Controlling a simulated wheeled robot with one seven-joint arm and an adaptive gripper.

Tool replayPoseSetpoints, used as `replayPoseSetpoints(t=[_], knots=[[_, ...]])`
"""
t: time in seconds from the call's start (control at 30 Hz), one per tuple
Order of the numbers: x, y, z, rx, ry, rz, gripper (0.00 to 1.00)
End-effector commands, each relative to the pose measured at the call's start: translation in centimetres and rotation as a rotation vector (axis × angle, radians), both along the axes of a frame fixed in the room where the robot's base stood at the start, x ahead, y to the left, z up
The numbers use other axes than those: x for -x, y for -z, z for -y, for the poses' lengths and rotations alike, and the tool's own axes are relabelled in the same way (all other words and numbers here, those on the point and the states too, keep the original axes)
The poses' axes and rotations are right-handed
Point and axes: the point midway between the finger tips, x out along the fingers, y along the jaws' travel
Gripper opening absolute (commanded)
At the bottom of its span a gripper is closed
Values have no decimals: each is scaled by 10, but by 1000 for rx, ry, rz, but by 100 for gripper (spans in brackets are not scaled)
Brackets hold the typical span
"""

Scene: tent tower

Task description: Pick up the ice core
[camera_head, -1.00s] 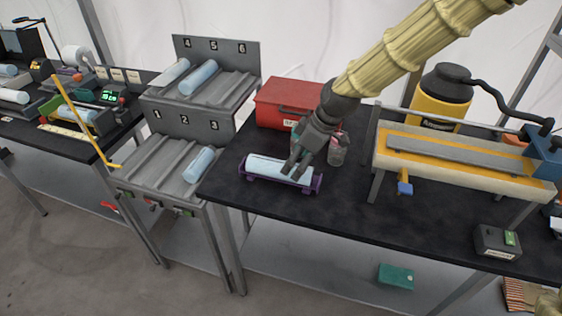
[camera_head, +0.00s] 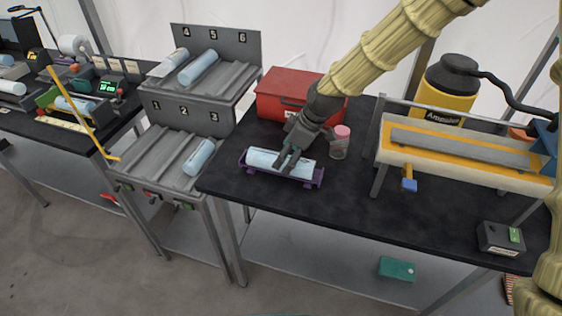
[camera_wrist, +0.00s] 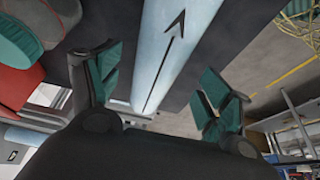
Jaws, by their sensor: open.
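A pale blue ice core (camera_head: 265,158) lies lengthwise in a purple cradle (camera_head: 312,183) near the left end of the black table. My gripper (camera_head: 290,159) is open and points down at the core, toward its right part. In the wrist view the core (camera_wrist: 177,45) shows a dark arrow along its top and runs between the two green-padded fingers of my gripper (camera_wrist: 160,88). The fingers stand apart on either side of it in that view. Whether they touch it cannot be told.
A red case (camera_head: 275,92) stands behind the cradle, and a pink-lidded jar (camera_head: 339,143) right of it. A yellow-framed bench device (camera_head: 470,160) fills the table's right side. A numbered rack (camera_head: 160,155) with more cores stands left. The front table middle is clear.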

Motion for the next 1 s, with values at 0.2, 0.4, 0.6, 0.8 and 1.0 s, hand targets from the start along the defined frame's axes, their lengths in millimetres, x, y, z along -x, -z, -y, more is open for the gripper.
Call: replayPoseSetpoints(t=[0.2,0.4,0.6,0.8,1.0], knots=[[-6,17,-13,1,-1,-2,78],[-9,34,-19,1,0,-1,78],[-9,39,-20,0,-1,1,78],[-9,39,-20,0,0,1,69],[-9,39,-20,0,0,1,33]])
